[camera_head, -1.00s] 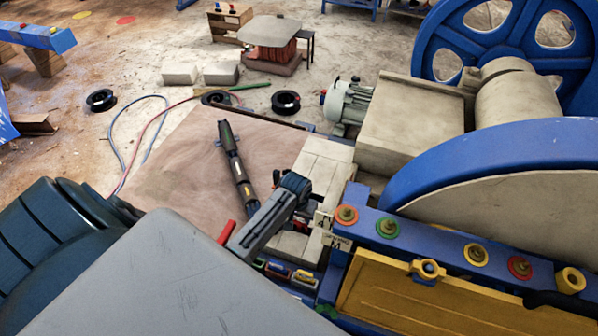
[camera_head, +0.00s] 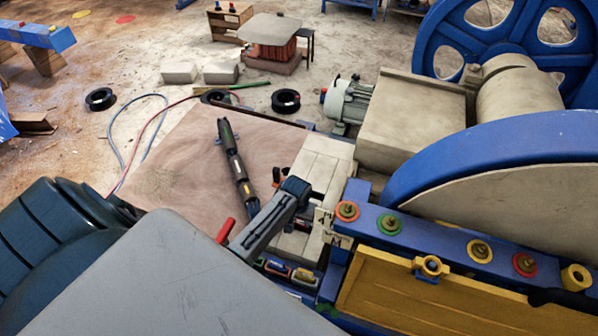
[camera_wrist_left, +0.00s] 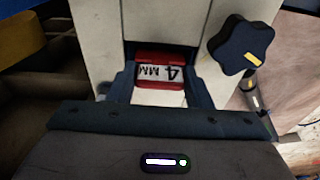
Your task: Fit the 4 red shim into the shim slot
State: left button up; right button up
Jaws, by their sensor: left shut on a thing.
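My left gripper (camera_head: 296,188) reaches over the pale machine block in the head view. In the left wrist view, its blue-grey fingers (camera_wrist_left: 160,84) are shut on the red shim (camera_wrist_left: 150,58), which has a white label reading "4 MM". The shim's far end is at the dark shim slot (camera_wrist_left: 162,46) between two off-white blocks. I cannot tell how deep it sits. In the head view, the gripper hides the shim and the slot. My right gripper is not in view.
A dark star knob (camera_wrist_left: 240,45) stands close right of the slot in the wrist view. A blue rail with coloured rings (camera_head: 430,238) and a yellow panel (camera_head: 420,290) are at the right. Several small coloured pieces (camera_head: 290,272) lie below the arm. A dark bar (camera_head: 237,165) lies on the board.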

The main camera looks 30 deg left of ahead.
pick_arm(q)
jog(key=shift+f+b, duration=0.35)
jog(key=shift+f, duration=0.35)
jog(key=shift+f, duration=0.25)
jog(key=o, duration=1.1)
jog(key=shift+o, duration=0.2)
notch_tip(320, 180, up, 11)
jog(key=s+b, duration=0.1)
jog(key=b, duration=0.1)
jog(key=shift+d+f, duration=0.15)
jog(key=shift+s, duration=0.15)
